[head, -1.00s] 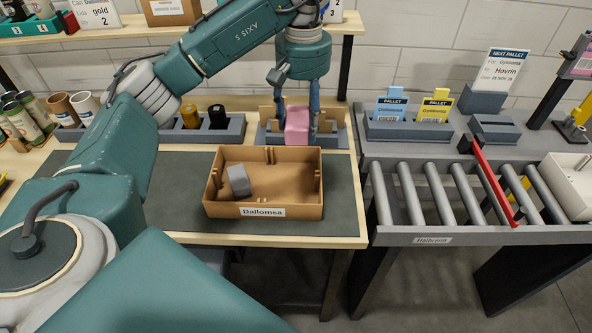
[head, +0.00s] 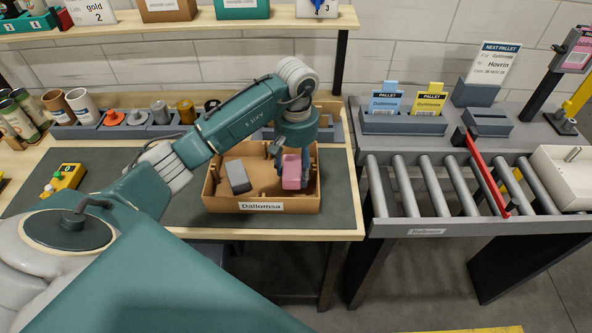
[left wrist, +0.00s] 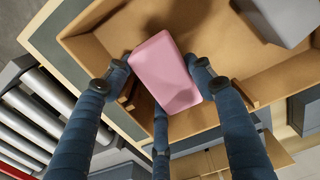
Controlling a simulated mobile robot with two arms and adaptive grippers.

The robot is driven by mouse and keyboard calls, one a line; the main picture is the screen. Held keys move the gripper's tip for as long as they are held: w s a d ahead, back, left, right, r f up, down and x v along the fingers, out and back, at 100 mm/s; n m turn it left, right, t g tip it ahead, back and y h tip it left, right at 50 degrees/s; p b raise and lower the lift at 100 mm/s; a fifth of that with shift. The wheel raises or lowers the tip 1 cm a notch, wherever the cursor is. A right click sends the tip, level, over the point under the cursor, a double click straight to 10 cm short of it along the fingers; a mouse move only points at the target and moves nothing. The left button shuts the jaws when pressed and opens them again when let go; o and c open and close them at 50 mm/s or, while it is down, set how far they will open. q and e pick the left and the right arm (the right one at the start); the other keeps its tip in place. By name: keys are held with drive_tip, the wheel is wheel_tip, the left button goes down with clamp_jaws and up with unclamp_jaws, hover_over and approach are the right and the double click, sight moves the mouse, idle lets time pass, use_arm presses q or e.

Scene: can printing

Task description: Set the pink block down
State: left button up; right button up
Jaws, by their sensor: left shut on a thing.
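The pink block (head: 291,171) is held in my left gripper (head: 296,172), inside the outline of the brown cardboard box labelled Dallomsa (head: 228,204), toward its right side. In the left wrist view the pink block (left wrist: 165,72) sits between the dark fingers of my left gripper (left wrist: 158,80), over the box floor. I cannot tell if the block touches the floor. A grey block (head: 238,177) lies in the left part of the box, apart from the pink one. It also shows in the left wrist view (left wrist: 283,18). My right gripper is not in view.
The box stands on a dark mat (head: 110,160) on the workbench. A roller conveyor (head: 430,190) with a red bar (head: 486,175) is to the right. Holders with cans (head: 100,125) stand at the back left. A yellow device (head: 66,178) lies on the mat's left.

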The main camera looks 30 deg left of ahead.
use_arm(q)
wheel_tip(320, 180, down, 2)
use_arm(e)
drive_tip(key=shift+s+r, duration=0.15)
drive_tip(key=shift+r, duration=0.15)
use_arm(q)
drive_tip(key=shift+f, duration=0.1)
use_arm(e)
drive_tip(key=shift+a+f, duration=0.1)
use_arm(q)
drive_tip(key=shift+f, duration=0.15)
drive_tip(key=o, duration=0.8)
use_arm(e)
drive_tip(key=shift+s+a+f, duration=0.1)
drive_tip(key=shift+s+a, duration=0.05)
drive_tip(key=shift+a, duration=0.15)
